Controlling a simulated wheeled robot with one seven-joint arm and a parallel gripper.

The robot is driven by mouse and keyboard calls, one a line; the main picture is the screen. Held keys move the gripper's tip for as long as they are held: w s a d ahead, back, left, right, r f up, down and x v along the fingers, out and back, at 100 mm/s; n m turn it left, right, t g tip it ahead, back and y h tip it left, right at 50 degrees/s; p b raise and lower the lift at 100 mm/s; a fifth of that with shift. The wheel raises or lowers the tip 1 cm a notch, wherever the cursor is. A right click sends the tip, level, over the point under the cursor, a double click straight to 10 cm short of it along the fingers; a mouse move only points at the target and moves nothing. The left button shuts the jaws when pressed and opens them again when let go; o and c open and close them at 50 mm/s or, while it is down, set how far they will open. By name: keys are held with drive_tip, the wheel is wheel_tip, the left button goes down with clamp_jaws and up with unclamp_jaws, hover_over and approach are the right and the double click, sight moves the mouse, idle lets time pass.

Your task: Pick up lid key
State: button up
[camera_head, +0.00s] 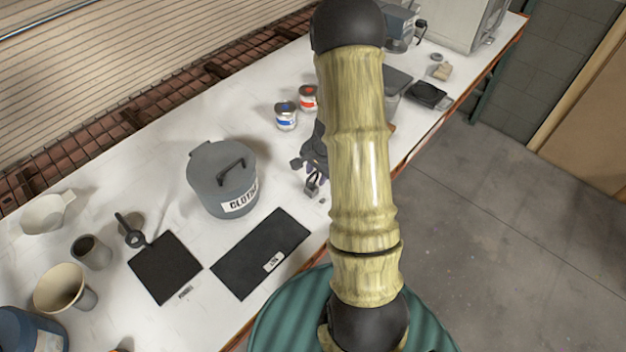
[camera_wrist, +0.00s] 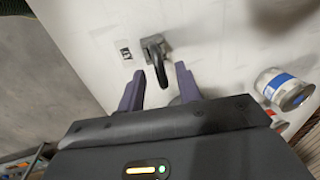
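The two purple fingers are apart, one on each side, with no clear contact visible. In the head view, the lid key (camera_head: 312,186) shows small and dark just below my gripper (camera_head: 306,171). My arm hides part of the gripper there.
A grey lidded pot marked CLOTH (camera_head: 222,180) stands left of my gripper. Two paint cans, one blue-labelled (camera_head: 286,115) and one red-labelled (camera_head: 308,97), stand behind. Dark mats (camera_head: 262,252) lie at the front. Cups and a jug (camera_head: 48,213) are farther left.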

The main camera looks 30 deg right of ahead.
clamp_jaws()
drive_tip(key=shift+r, duration=0.1)
idle(0.3)
drive_tip(key=shift+w+r, duration=0.15)
drive_tip(key=shift+r, duration=0.35)
wheel_tip(320, 180, up, 9)
drive_tip(key=shift+f, duration=0.1)
idle(0.6)
